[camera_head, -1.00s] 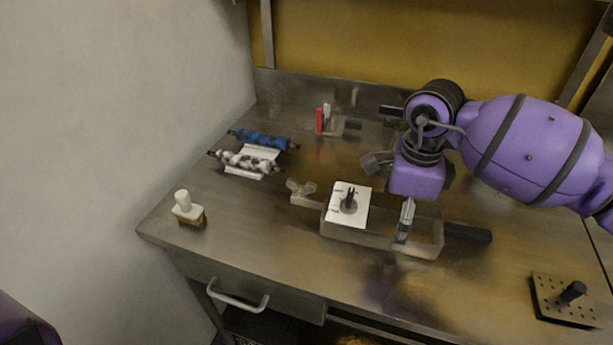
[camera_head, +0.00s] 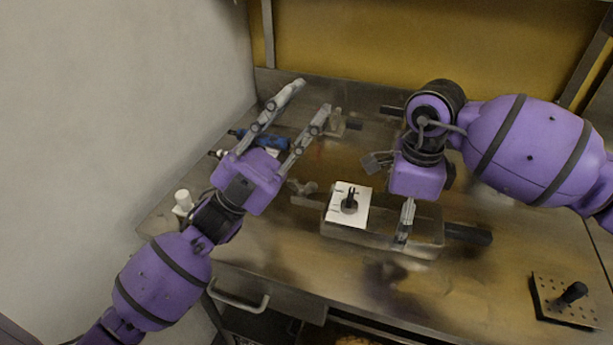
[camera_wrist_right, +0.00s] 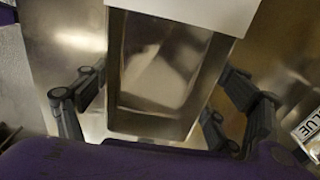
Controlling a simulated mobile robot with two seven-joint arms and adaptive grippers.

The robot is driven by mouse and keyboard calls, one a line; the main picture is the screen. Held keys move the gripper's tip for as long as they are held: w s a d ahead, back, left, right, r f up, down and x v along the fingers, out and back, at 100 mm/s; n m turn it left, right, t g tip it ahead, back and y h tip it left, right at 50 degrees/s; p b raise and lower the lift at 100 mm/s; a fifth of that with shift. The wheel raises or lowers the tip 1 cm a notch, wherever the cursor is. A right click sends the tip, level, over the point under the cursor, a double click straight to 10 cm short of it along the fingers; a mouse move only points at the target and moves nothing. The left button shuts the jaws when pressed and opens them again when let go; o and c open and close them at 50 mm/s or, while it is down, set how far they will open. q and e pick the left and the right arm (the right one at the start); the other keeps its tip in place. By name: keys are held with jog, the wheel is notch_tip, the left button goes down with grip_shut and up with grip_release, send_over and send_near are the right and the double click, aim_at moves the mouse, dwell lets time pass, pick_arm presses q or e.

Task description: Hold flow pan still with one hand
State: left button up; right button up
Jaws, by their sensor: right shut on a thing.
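The flow pan (camera_head: 380,238) is a shallow metal pan on the steel table, with a black handle (camera_head: 468,234) at its right end. A white plate with a black knob (camera_head: 349,203) lies across the pan's left end. My right gripper (camera_head: 406,224) points down at the pan's right part. In the right wrist view, its fingers lie along both long sides of the pan (camera_wrist_right: 160,75), shut on it. My left gripper (camera_head: 308,100) is open and empty, its fingers pointing to the back of the table, above the blue roller and apart from the pan.
A blue roller (camera_head: 270,142) at the back left is partly hidden by my left gripper. A white-handled brush (camera_head: 183,201) stands at the left edge, partly covered by my left arm. A perforated plate with a black knob (camera_head: 568,298) lies front right. The front middle is clear.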

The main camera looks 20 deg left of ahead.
pick_arm(q)
notch_tip(320, 180, up, 6)
jog(key=w+a+m+g+h, duration=0.1)
jog(key=w+m+g, duration=0.1)
jog(key=m+g, duration=0.6)
jog(key=s+d+r+m+g, duration=0.2)
jog(key=d+m+g, duration=0.5)
jog(key=m+g, duration=0.15)
jog(key=s+d+f+m+g+y, duration=0.3)
jog(key=s+d+m+g+y, duration=0.15)
jog(key=d+m, duration=0.25)
jog(key=m+t+y, duration=0.6)
jog(key=y, duration=1.5)
send_over(307, 182)
notch_tip(307, 182, down, 12)
jog(key=shift+n, duration=0.25)
notch_tip(307, 182, down, 11)
jog(key=shift+f, duration=0.15)
